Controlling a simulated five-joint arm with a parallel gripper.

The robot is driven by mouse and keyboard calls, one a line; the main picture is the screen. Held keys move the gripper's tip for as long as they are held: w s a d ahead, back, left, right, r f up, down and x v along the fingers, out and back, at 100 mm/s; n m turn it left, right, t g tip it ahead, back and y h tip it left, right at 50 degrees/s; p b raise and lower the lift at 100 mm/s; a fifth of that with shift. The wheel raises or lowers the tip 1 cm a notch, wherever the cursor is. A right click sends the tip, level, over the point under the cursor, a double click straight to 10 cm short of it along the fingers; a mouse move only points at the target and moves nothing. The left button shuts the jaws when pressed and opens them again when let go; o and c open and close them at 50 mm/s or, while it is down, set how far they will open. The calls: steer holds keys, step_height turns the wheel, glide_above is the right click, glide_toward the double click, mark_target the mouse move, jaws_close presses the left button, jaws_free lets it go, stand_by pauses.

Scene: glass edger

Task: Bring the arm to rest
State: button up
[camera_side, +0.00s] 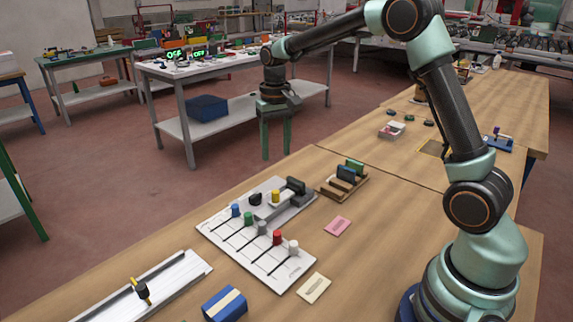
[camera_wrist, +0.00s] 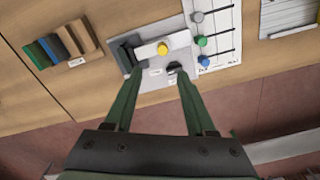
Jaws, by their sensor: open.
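My gripper (camera_side: 278,152) hangs from my raised, stretched-out arm in the side view. Its two green fingers point down, spread apart, with nothing between them. It is clear of the bench, high above or beyond its far edge; the exact height is hard to tell. In the wrist view my gripper (camera_wrist: 154,78) also shows open and empty, with its fingers reaching toward the white panel (camera_wrist: 150,83). That panel, with colored knobs on slots, also lies flat on the wooden bench in the side view (camera_side: 215,226).
A wooden rack (camera_side: 330,190) holds upright slabs beside the panel. A pink tile (camera_side: 338,226), a cream tile (camera_side: 314,288), a blue block (camera_side: 225,304) and a white rail (camera_side: 175,285) lie on the bench. A white table (camera_side: 165,70) stands behind. Bare wood lies right of the tiles.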

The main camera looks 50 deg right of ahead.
steer(key=s+a+r+n+t, duration=0.2)
steer(key=s+a+r+t, duration=0.1)
steer(key=s+r, duration=0.5)
steer(key=s+a+n+t, duration=0.2)
steer(key=s+a, duration=0.1)
steer(key=s, duration=0.7)
steer(key=shift+s+a+n+t, duration=0.15)
steer(key=shift+s+n+t, duration=0.1)
steer(key=shift+n+t, duration=0.05)
stand_by(0.8)
